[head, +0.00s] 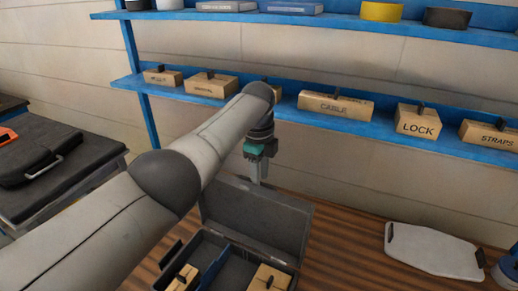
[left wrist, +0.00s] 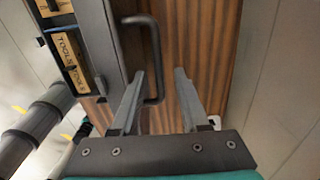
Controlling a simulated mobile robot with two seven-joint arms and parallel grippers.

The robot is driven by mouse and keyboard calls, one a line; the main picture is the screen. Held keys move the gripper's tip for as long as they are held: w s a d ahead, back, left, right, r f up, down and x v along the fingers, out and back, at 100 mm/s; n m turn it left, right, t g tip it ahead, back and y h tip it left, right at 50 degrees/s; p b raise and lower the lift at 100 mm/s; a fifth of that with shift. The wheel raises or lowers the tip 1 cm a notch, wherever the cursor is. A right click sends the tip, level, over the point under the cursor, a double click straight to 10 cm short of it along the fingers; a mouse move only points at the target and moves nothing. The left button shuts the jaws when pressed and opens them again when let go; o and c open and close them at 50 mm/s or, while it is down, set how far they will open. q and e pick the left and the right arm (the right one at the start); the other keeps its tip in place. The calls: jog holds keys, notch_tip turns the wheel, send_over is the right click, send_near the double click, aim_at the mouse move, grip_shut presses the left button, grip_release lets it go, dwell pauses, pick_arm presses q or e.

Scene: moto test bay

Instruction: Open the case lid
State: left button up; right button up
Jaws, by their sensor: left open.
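The dark grey case (head: 210,252) stands on the wooden table, with its lid (head: 255,215) raised and tilted up at the back. Inside are a blue divider (head: 213,266) and wooden blocks (head: 268,278). My left gripper (head: 259,178) points down just behind the lid's upper edge. In the left wrist view, its two fingers (left wrist: 162,75) are open. A dark handle (left wrist: 152,60) sticks out from the case, and its outer bar shows between the fingertips. I cannot tell whether they touch it. My right gripper is in neither view.
Blue shelves (head: 290,108) with labelled wooden boxes run along the back wall. A white board (head: 432,250) lies on the table at the right, with bare wood between it and the case. Another dark case (head: 45,155) lies at the far left. My left arm crosses the head view.

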pick_arm(q)
notch_tip(320, 180, up, 14)
jog(key=shift+s+a, duration=0.2)
jog(key=shift+s, duration=0.25)
jog(key=shift+f, duration=0.1)
jog(key=shift+c, duration=0.4)
